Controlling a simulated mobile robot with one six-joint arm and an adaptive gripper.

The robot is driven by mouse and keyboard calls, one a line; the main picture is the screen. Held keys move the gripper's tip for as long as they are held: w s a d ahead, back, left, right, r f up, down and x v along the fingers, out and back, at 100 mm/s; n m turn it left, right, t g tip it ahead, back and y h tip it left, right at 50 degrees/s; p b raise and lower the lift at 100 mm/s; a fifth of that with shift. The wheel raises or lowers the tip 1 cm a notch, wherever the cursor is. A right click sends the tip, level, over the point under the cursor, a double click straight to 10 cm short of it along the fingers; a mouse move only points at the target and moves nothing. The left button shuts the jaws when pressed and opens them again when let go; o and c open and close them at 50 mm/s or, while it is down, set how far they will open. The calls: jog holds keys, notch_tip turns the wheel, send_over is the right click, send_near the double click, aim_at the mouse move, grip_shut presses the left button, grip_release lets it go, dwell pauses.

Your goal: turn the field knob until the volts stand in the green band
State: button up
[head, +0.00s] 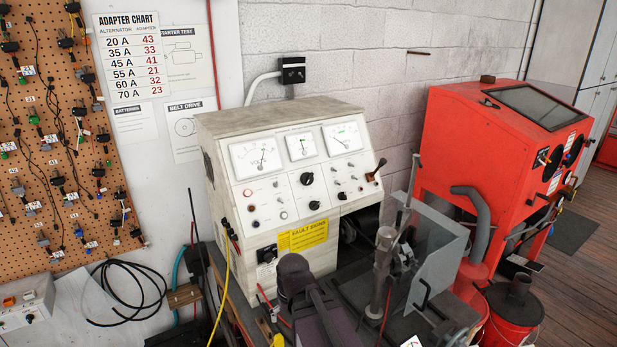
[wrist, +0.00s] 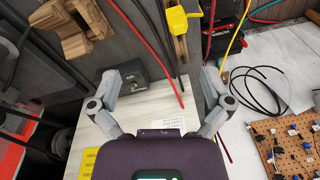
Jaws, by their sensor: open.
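A grey test bench (head: 225,135) stands against the wall with three dial gauges across its sloped face. The middle gauge (head: 300,146) shows a small green patch; the left gauge (head: 255,157) and right gauge (head: 343,138) have thin needles. Their lettering is too small to read. Two black knobs, an upper knob (head: 307,179) and a lower knob (head: 314,205), sit below; I cannot tell which is the field knob. My gripper (wrist: 160,76) is open and empty, with a black switch box (wrist: 147,83) on the bench front between its fingers. The wrist view shows neither gauges nor knobs.
A yellow fault-signs label (head: 303,236) is on the bench front. A vise-like fixture with a clear guard (head: 440,245) stands right of my arm. A red cabinet (head: 470,130) is farther right.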

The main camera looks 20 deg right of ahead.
jog(key=w+d+r+m+t+y+p, duration=0.1)
jog(key=w+d+r+m+t+p, duration=0.15)
jog(key=w+r+t+p, duration=0.45)
jog(key=m+t+h+p, duration=0.3)
jog(key=m+t+p, duration=0.3)
jog(key=m+t, duration=0.1)
send_near(310, 179)
jog(key=s+r, duration=0.2)
jog(key=s, duration=0.1)
jog(key=shift+a+f, duration=0.1)
jog(key=shift+f, duration=0.2)
jog(key=shift+w, duration=0.15)
jog(key=b+x, duration=0.1)
jog(key=x, duration=0.3)
jog(key=b+x, duration=0.1)
jog(key=x, duration=0.4)
jog(key=b+x, duration=0.2)
jog(key=x, duration=0.2)
jog(key=shift+w+a+f, duration=0.1)
jog(key=shift+w+f, duration=0.15)
jog(key=shift+f, duration=0.2)
jog(key=c, duration=1.1)
